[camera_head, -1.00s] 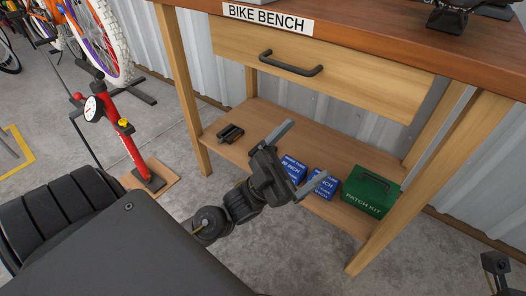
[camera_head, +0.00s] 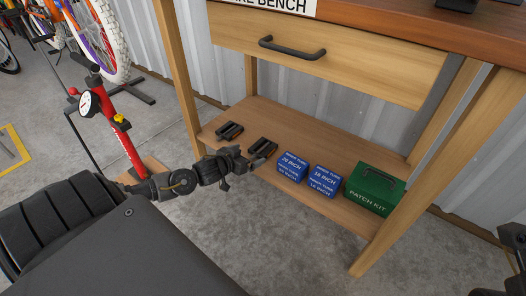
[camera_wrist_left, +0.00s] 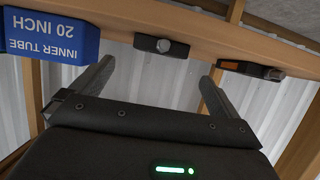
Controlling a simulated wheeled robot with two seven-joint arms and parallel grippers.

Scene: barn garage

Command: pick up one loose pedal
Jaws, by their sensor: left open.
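Two loose black pedals lie on the lower shelf (camera_head: 340,211) of the bench, one farther left (camera_head: 230,131) and one nearer the blue boxes (camera_head: 263,146). My left gripper (camera_head: 252,162) is low at the shelf's front edge, just in front of the nearer pedal, open and empty. In the left wrist view, upside down, one pedal (camera_wrist_left: 162,45) shows between the open fingers and the other (camera_wrist_left: 251,69) lies beyond the right finger. Both appear apart from the fingers. Dark parts of my right arm (camera_head: 514,240) show at the right edge; its jaws are unclear.
Two blue inner tube boxes (camera_head: 291,167) (camera_head: 323,181) and a green patch kit (camera_head: 373,189) stand right of the pedals. The drawer (camera_head: 330,55) and bench legs frame the shelf. A red pump (camera_head: 124,140) stands at left.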

